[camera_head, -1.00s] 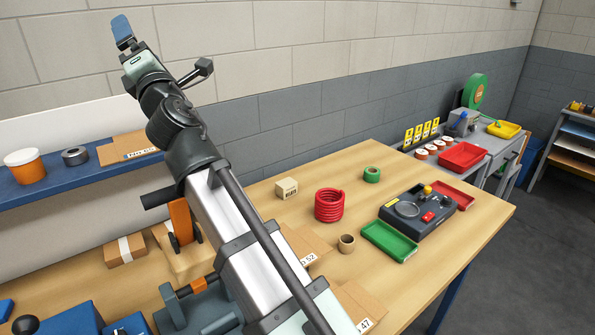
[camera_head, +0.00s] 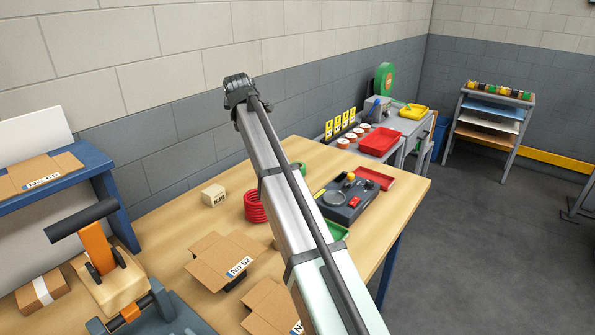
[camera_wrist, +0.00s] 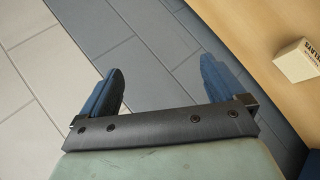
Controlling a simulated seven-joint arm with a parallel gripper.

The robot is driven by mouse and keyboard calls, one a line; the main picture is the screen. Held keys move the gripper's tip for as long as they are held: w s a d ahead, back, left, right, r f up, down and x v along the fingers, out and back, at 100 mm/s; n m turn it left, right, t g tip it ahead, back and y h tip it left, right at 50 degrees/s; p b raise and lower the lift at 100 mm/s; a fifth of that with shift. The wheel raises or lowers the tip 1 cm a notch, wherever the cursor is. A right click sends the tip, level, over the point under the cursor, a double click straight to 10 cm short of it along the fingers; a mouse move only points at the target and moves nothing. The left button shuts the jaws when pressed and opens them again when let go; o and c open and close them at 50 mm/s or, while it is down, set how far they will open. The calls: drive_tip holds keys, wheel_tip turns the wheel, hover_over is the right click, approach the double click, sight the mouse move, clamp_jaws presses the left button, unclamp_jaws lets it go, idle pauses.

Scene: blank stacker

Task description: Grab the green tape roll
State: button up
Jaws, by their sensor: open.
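The green tape roll (camera_head: 299,168) lies on the wooden workbench (camera_head: 400,190) in the head view, mostly hidden behind my arm; only a green edge shows. It does not show in the wrist view. My gripper (camera_wrist: 162,75) is open in the wrist view, with two blue fingers spread apart and nothing between them. The fingers appear in front of the block wall. In the head view my gripper cannot be made out beyond the end of the arm.
A red coil (camera_head: 256,206) and a small labelled block (camera_head: 213,195) lie left of my arm. A dark device (camera_head: 345,205), a red tray (camera_head: 376,177) and a green tray (camera_head: 336,231) lie to its right. Cardboard pieces (camera_head: 225,262) cover the bench front.

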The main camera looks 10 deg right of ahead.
drive_tip(key=w+d+f+m+g+y, duration=0.15)
drive_tip(key=d+f+g, duration=0.35)
drive_tip(key=d, duration=0.7)
drive_tip(key=w+d+f+m+g+y, duration=0.1)
drive_tip(key=w+d+f+g+y, duration=0.2)
drive_tip(key=d+f, duration=0.75)
drive_tip(key=shift+g+h, duration=0.4)
drive_tip(key=shift+h, duration=0.05)
drive_tip(key=f, duration=0.2)
drive_tip(key=w+f, duration=0.1)
drive_tip(key=f, duration=0.1)
drive_tip(key=shift+a+f, duration=0.1)
drive_tip(key=shift+a, duration=0.05)
drive_tip(key=shift+x, duration=3.1)
drive_tip(key=shift+w+a, duration=0.15)
drive_tip(key=shift+w, duration=0.05)
drive_tip(key=c, duration=1.1)
